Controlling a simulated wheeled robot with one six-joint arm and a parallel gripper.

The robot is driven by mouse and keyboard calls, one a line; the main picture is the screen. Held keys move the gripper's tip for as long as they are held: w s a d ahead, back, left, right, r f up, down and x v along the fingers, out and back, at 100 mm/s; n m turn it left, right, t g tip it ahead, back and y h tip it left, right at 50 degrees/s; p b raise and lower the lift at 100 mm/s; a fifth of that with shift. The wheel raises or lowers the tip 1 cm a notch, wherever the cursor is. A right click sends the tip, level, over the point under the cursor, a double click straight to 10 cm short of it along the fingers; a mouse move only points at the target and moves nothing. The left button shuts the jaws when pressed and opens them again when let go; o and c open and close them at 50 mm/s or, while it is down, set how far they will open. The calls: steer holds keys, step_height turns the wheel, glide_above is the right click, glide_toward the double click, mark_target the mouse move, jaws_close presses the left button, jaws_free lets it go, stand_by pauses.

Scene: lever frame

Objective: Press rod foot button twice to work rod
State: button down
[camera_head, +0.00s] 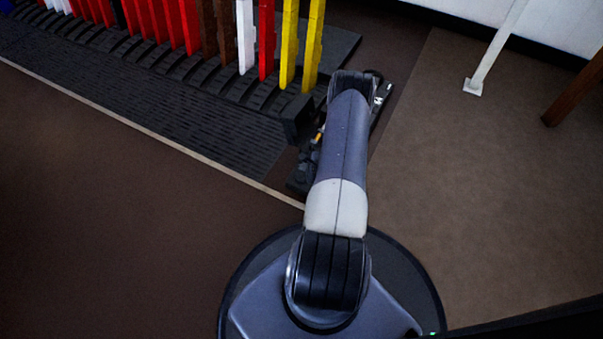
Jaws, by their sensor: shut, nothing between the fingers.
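Tall upright levers stand in a row in the lever frame at the top left. Several are red (190,27), with brown (225,30), white (246,35) and yellow (313,43) ones toward the right end. My arm reaches up the middle, past the right end of the frame. I cannot make out my gripper or its fingertips; my own arm hides that area. Dark parts with a small orange piece show just left of the arm, and I cannot tell what they are. I cannot make out a rod or a foot button.
A dark ribbed tread plate (150,100) lies in front of the levers, with a pale edge strip (150,131) along its near side. A white post (497,50) and a brown leg (575,90) stand at the right. The brown floor (490,200) right of my arm is clear.

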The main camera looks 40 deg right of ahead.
steer(key=shift+r+p, duration=0.75)
steer(key=shift+r, duration=0.75)
steer(key=shift+d, duration=0.1)
